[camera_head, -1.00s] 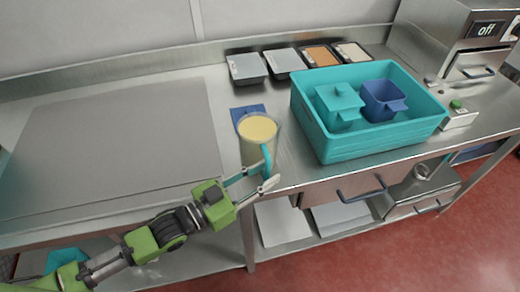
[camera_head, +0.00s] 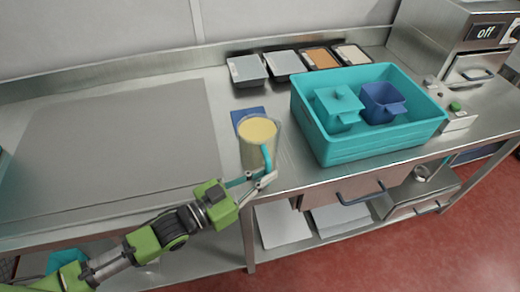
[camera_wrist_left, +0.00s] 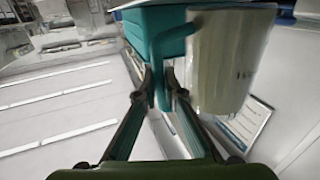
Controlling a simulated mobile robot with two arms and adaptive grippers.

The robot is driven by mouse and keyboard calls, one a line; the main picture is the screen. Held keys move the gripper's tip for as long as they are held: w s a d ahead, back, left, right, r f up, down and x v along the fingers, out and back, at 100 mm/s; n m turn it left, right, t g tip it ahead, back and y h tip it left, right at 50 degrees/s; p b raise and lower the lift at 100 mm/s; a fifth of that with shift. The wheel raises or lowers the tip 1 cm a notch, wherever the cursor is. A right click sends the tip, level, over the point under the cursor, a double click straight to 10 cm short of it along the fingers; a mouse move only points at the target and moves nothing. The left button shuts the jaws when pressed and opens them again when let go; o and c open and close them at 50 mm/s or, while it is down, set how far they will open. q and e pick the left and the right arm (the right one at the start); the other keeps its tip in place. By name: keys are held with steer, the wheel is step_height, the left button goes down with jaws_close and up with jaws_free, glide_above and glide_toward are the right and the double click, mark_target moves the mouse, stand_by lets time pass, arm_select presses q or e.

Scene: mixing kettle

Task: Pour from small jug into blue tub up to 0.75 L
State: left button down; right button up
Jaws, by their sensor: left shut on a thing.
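The small jug (camera_head: 257,142) is clear, holds pale yellow liquid and has a teal handle. It is upright at the counter's front edge and also shows in the left wrist view (camera_wrist_left: 228,65). My left gripper (camera_head: 263,178) is shut on the jug's handle; in the wrist view the fingertips (camera_wrist_left: 158,82) close on both sides of it. The blue tub (camera_head: 381,101) stands inside the teal crate (camera_head: 372,146), right of the jug. I cannot see inside the tub well or read a level. My right gripper is not in view.
A teal tub (camera_head: 338,107) stands left of the blue tub in the crate. A blue mat (camera_head: 247,114) lies behind the jug. Several ingredient trays (camera_head: 284,64) line the back. A machine reading "off" (camera_head: 455,42) stands at the right. The left counter is clear.

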arm_select(q)
step_height(320, 180, up, 6)
steer(key=p, duration=0.4)
